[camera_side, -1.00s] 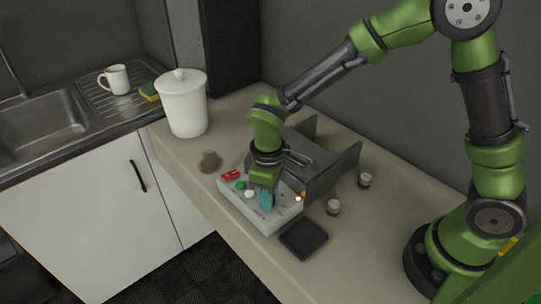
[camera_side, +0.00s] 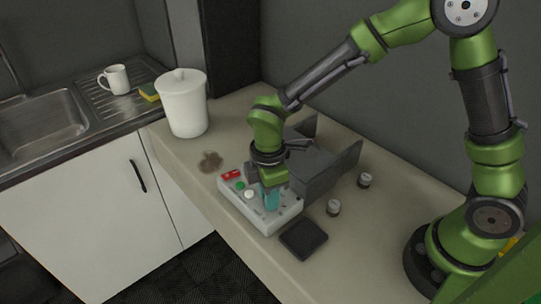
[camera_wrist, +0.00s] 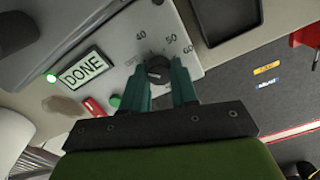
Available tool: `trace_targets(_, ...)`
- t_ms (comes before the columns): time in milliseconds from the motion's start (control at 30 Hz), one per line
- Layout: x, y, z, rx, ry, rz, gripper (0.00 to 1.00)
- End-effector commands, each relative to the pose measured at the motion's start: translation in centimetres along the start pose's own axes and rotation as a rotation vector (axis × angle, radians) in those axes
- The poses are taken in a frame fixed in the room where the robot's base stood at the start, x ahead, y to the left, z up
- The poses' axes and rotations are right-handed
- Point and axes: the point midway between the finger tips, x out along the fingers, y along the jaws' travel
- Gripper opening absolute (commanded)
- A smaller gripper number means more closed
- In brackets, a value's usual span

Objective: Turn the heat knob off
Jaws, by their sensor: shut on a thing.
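The heat knob (camera_wrist: 159,70) is a small black dial on a pale control panel (camera_wrist: 125,42), with 40, 50 and 60 printed around it. My gripper (camera_wrist: 160,76) has its teal fingers on either side of the knob, shut on it. In the side view my gripper (camera_side: 271,198) points down onto the panel box (camera_side: 243,208), and its fingers hide the knob. The knob's exact pointer direction is hard to read. A display (camera_wrist: 86,69) reads DONE, with a lit green lamp (camera_wrist: 51,78) beside it.
A grey bracketed machine (camera_side: 325,172) stands behind. A white canister (camera_side: 183,105) stands further left.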

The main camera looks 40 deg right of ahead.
Motion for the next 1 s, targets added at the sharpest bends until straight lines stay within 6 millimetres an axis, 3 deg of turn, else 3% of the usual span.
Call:
trace_targets(500,-0.15,0.03,0.0,-0.02,0.0,0.002,0.0)
trace_targets(533,-0.15,0.02,-0.01,-0.02,0.0,0.002,0.29)
trace_targets(700,-0.1,0.02,-0.01,-0.02,0.0,0.001,0.54)
trace_targets(1000,-0.21,0.02,-0.01,-0.02,0.001,0.001,0.54)
